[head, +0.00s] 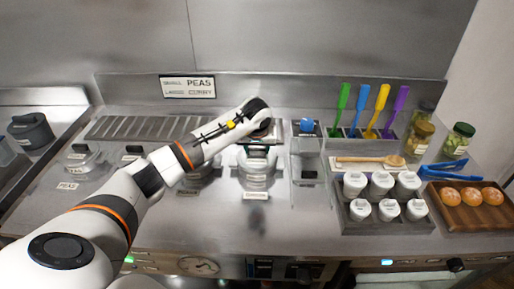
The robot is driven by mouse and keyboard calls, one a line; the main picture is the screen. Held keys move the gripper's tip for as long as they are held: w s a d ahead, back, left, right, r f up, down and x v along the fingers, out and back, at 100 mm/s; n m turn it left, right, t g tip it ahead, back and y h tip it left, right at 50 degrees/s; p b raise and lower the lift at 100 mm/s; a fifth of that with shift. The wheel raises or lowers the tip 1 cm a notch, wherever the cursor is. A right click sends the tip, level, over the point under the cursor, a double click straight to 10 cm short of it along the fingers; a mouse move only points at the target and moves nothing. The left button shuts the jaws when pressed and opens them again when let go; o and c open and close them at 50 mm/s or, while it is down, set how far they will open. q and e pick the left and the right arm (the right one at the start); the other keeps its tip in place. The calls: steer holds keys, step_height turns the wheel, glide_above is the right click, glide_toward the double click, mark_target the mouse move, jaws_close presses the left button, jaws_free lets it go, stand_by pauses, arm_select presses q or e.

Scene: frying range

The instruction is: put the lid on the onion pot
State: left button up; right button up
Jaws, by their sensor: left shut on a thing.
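My left arm reaches in from the left, and its gripper (262,118) is over the back of the range. It is shut on what looks like the lid (268,131), which is mostly hidden behind the gripper. Just below and in front of it, a steel pot (257,178) sits in the counter with a small label (256,196) too small to read. Another pot (200,178) stands to its left, partly covered by my arm. I cannot tell for sure which pot is the onion pot. My right gripper is not in view.
A lidded pot stands behind a PEAS label (67,186) at left. To the right are colored utensils (361,108), several white-capped shakers (381,184), jars (458,140), blue tongs (450,168) and a bun tray (470,218). The front counter is clear.

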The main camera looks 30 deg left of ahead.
arm_select(q)
steer(key=o, duration=1.6)
steer(key=shift+c, duration=0.2)
steer(key=shift+r+p, duration=2.2)
steer(key=shift+r, duration=1.35)
steer(key=shift+f, duration=0.1)
